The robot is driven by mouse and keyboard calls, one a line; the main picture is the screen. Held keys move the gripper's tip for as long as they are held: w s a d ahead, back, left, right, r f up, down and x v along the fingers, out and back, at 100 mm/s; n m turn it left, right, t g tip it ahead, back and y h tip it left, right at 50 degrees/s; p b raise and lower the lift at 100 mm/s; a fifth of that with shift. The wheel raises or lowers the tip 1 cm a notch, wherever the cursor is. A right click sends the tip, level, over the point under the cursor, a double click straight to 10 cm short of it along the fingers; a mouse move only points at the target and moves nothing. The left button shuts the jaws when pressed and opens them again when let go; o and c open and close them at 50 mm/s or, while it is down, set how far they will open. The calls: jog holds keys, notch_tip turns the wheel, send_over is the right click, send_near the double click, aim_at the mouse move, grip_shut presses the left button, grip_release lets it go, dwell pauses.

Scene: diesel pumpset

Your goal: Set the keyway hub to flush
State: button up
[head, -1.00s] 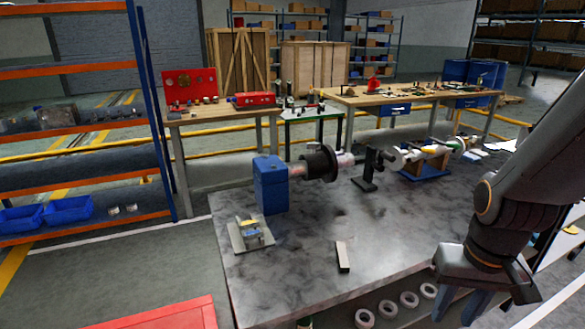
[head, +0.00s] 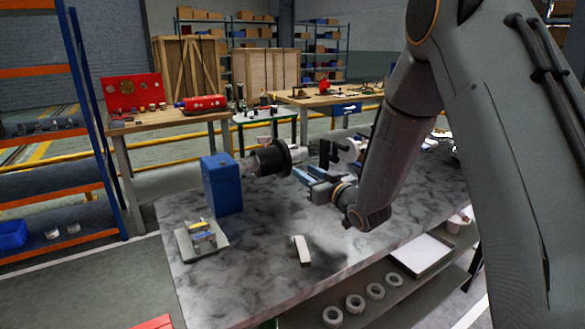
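The keyway hub appears to be the black, flanged round part (head: 270,159) on a horizontal shaft at the blue block (head: 222,184). The block stands on the grey mottled table. My gripper (head: 303,173) is just right of the hub and in front of the shaft's right part. My arm hides much of the table's right side. The hub's position against the shaft end is too small to tell.
A pale block (head: 301,251) lies near the front edge. A dark stand (head: 327,152) rises behind my gripper. Several rings and a white tray (head: 422,254) are on the shelf below.

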aim_at(289, 161)
jog(key=shift+a+r+p+x, duration=0.15)
jog(key=shift+p+x, duration=0.2)
jog(key=shift+x, duration=1.7)
jog(key=shift+a+r+p+x, duration=0.15)
jog(key=shift+p+x, duration=0.2)
jog(key=shift+x, duration=1.7)
jog(key=shift+s+d, duration=0.1)
jog(key=shift+s, duration=0.1)
grip_shut()
